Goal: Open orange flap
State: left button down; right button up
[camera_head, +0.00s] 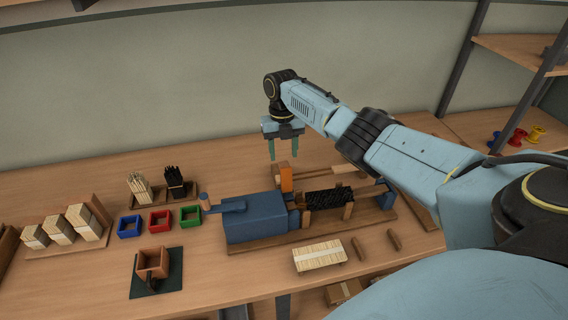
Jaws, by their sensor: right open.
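The orange flap (286,179) stands upright at the back of the blue machine (255,219), near its right end. My right gripper (283,158) hangs above and just behind the flap, its two greenish fingers pointing down and spread apart with nothing between them. The right fingertip is close to the flap's top; I cannot tell whether they touch. My left gripper is not in view.
Black bristles (328,198) lie on the wooden bed right of the machine. Blue (130,226), red (159,221) and green (190,215) bins stand to the left. A pale slatted block (319,255) lies in front. Colored spools (516,137) sit at far right.

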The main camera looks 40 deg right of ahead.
notch_tip(320, 180, up, 6)
jog(key=shift+w+d, duration=0.15)
jog(key=shift+w, duration=0.15)
dwell(0.4)
